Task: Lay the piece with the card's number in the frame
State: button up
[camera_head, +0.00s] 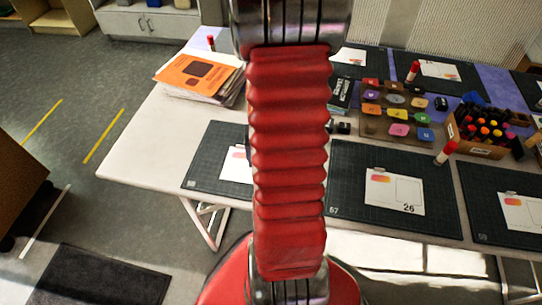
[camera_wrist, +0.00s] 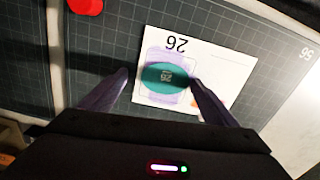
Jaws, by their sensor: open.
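In the wrist view a white card (camera_wrist: 225,62) bears the number 26, upside down, on a dark cutting mat. The oval has a small number too blurred to read surely. My gripper (camera_wrist: 160,78) is open, one finger on each side of the oval. The head view does not show my gripper. There a card numbered 26 (camera_head: 380,198) has an empty frame (camera_head: 409,190); I cannot tell whether it is the same card.
Several coloured pieces (camera_head: 398,130) lie on a brown board beside a box of markers (camera_head: 482,148). Books (camera_head: 197,79) are stacked at the left. A red marker (camera_head: 445,152) stands by the middle mat. In the wrist view a red round object (camera_wrist: 85,5) is near the top left.

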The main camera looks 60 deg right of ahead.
jog(key=shift+r, duration=0.1)
notch_tip(320, 180, up, 14)
jog(key=shift+f, duration=0.25)
dwell(0.7)
dwell(0.8)
jog(key=w+a+r+n+t, duration=0.1)
jog(key=a+r+n, duration=0.3)
jog(key=a, duration=0.5)
jog(key=w+a+r+n+t, duration=0.1)
jog(key=a+r+n, duration=0.3)
jog(key=a, duration=0.6)
jog(key=a+r+n+t, duration=0.3)
jog(key=a+r, duration=0.3)
jog(key=a, duration=0.4)
jog(key=shift+w+r+n+t, duration=0.2)
jog(key=shift+w+n+t, duration=0.1)
jog(key=shift+w+n, duration=0.1)
